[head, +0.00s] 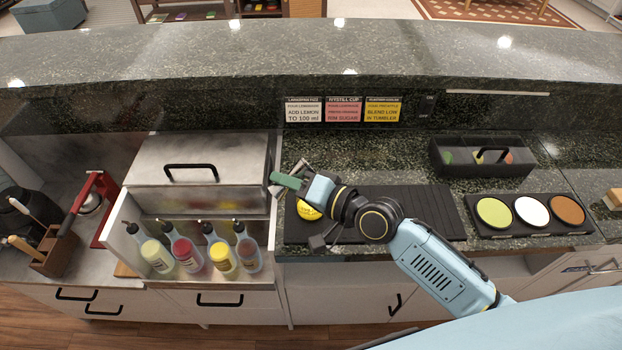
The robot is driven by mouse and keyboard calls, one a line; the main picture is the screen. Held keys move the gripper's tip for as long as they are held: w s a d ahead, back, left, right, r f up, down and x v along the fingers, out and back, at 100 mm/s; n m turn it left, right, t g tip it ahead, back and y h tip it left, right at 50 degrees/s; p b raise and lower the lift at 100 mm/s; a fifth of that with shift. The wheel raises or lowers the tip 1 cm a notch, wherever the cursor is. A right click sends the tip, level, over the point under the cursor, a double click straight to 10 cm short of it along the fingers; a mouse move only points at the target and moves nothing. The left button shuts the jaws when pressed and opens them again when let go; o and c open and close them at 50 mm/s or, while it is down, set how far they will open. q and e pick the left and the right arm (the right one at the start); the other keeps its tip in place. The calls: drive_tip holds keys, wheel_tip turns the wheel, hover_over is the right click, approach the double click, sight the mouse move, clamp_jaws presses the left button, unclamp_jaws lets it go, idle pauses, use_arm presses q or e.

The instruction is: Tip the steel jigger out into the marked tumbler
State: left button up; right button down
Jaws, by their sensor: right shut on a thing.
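My right gripper (284,183) reaches in from the right over the left end of the black ribbed mat (425,212). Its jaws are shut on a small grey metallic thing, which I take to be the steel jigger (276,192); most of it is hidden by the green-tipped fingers. A round yellow-marked thing (308,210), likely the marked tumbler, shows just below the gripper on the mat. The gripper and wrist cover much of it, so I cannot tell its contents. My left gripper is not in view.
Several squeeze bottles (188,255) stand in a rack at left, below a handled steel lid (200,158). A black caddy (480,158) and a tray of three coloured discs (530,228) are at right. Recipe cards (343,110) hang behind. The mat's right part is clear.

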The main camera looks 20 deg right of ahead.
sight(298, 166)
drive_tip(key=shift+r+n+h+p, duration=0.15)
drive_tip(key=shift+n+h+p, duration=0.15)
drive_tip(key=shift+n+p, duration=0.3)
drive_tip(key=shift+f, duration=0.5)
drive_tip(key=n+h+p, duration=0.1)
drive_tip(key=p, duration=0.2)
drive_tip(key=n+h+p, duration=0.1)
drive_tip(key=p, duration=0.2)
drive_tip(key=r+n+p, duration=0.1)
drive_tip(key=p, duration=0.2)
drive_tip(key=shift+w+d+g+h+p, duration=0.15)
drive_tip(key=shift+d+g+h+p, duration=0.15)
drive_tip(key=shift+d+g+h, duration=0.1)
drive_tip(key=shift+n, duration=0.4)
drive_tip(key=shift+d+r+n+h, duration=0.15)
drive_tip(key=shift+r+n+h, duration=0.1)
drive_tip(key=shift+n+h, duration=0.35)
drive_tip(key=shift+w+d+f+n+h, duration=0.1)
drive_tip(key=shift+d+f+n+h, duration=0.05)
drive_tip(key=shift+f+n+h, duration=0.2)
drive_tip(key=shift+w+d+f+n+h, duration=0.1)
drive_tip(key=shift+d+n+h, duration=0.25)
drive_tip(key=shift+n+h, duration=0.35)
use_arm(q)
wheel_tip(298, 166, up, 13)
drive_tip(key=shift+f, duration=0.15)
use_arm(e)
drive_tip(key=shift+d+r, duration=0.1)
drive_tip(key=shift+r, duration=2.85)
